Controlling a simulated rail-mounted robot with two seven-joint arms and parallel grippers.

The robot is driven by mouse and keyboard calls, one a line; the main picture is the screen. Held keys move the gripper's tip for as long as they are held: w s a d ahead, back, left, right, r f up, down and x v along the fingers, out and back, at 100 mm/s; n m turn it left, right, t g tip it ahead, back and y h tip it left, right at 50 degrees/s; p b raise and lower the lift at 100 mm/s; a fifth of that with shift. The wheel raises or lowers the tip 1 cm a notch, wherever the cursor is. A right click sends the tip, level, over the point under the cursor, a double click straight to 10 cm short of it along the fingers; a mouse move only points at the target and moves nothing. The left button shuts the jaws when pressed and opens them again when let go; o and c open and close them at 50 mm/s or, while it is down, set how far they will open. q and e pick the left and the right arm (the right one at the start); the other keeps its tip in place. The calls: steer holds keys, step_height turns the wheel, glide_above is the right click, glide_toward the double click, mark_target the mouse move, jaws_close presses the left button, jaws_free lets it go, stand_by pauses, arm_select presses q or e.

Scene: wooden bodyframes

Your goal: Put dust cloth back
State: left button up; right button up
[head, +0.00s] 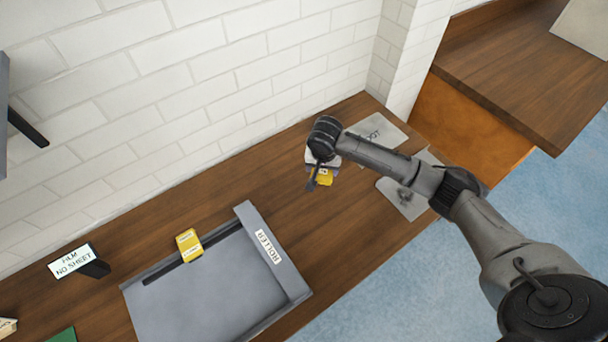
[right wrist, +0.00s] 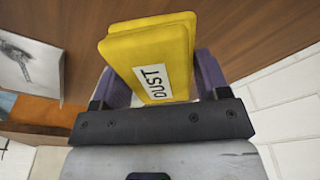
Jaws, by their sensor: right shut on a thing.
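The dust cloth is a yellow block with a white label reading DUST (right wrist: 150,55). It sits between the two purple-grey fingers of my right gripper (right wrist: 158,80), which is shut on it. In the head view the dust cloth (head: 325,178) shows as a small yellow patch under my right wrist, over the wooden counter (head: 330,235). My wrist partly hides it there, and I cannot tell whether it touches the counter. My left gripper is not in view.
A grey tray (head: 200,295) with a labelled raised edge stands at the front left. Another yellow labelled block (head: 189,245) is at its slot. Pale sheets (head: 378,132) lie near the right end. A white brick wall (head: 200,90) runs behind.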

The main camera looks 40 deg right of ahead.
steer(key=b, duration=0.1)
glide_above(304, 177)
step_height(304, 177, down, 4)
steer(key=shift+s+a+r, duration=0.15)
steer(key=shift+f+b, duration=0.7)
steer(key=shift+f, duration=1.3)
steer(key=shift+f, duration=0.1)
steer(key=o, duration=0.9)
step_height(304, 177, up, 12)
steer(key=s+a+p, duration=0.1)
steer(key=p, duration=0.1)
steer(key=shift+a+p, duration=0.15)
steer(key=shift+p, duration=0.2)
